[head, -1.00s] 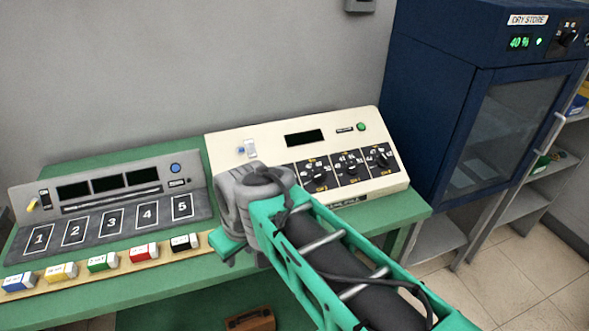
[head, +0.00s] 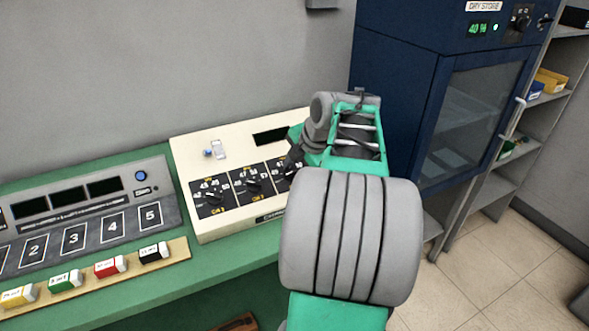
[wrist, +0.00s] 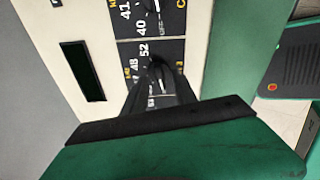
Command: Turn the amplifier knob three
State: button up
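The cream amplifier (head: 215,155) stands on the green bench, with a row of three black knobs on dark panels. The left knob (head: 212,197) and middle knob (head: 251,183) show clearly in the head view. My gripper (head: 294,160) is at the third, rightmost knob, and my arm hides the amplifier's right end. In the wrist view, the dark fingers of my gripper (wrist: 157,88) reach down to the third knob (wrist: 156,68), one on each side. A narrow strip of panel shows between them. Whether they press on the knob is not clear.
A grey console (head: 95,210) with numbered pads stands left of the amplifier. Several coloured blocks lie on a wooden strip (head: 180,252) in front of it. A blue dry store cabinet (head: 400,110) stands close on the right, with shelves (head: 510,170) beyond.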

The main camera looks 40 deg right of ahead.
jog(key=shift+w+f, duration=0.2)
jog(key=shift+f, duration=0.15)
jog(key=shift+c, duration=0.2)
grip_shut()
